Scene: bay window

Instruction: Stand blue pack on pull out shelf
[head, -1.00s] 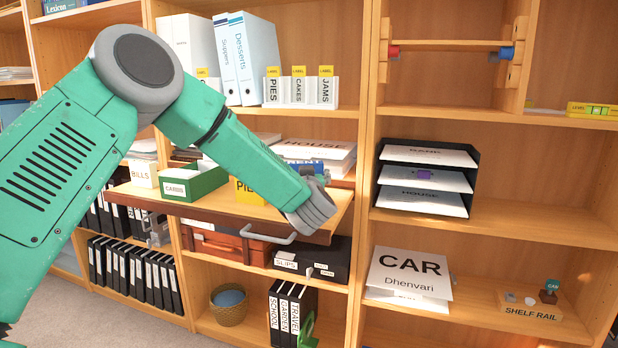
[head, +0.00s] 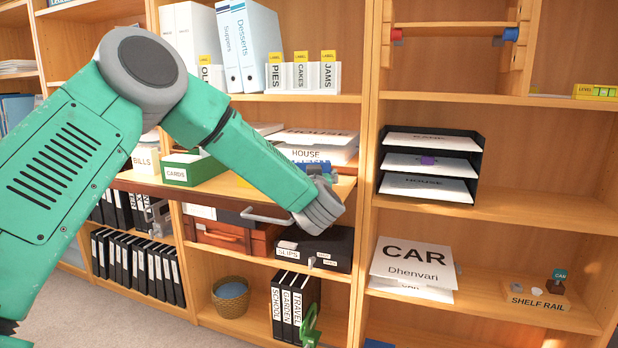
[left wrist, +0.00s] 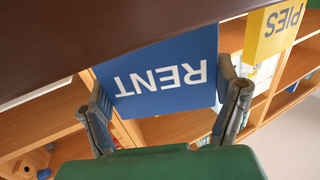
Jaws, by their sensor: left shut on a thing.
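My left gripper (head: 322,178) is shut on the blue pack (head: 312,164), at the front right of the pull-out shelf (head: 208,187). The arm and fingers hide most of the pack in the head view. In the left wrist view the pack (left wrist: 160,88) is a blue face with white RENT lettering, upside down in the picture, between the two fingers (left wrist: 162,105). The brown shelf edge (left wrist: 90,30) crosses the top of that view. I cannot tell whether the pack touches the shelf. My right gripper is not in view.
A yellow PIES pack (left wrist: 272,32) is beside the blue pack in the left wrist view. A green CARDS box (head: 190,170) and a white BILLS box (head: 146,160) stand on the shelf's left part. A HOUSE paper stack (head: 312,152) lies behind. A handle (head: 262,217) sticks out in front.

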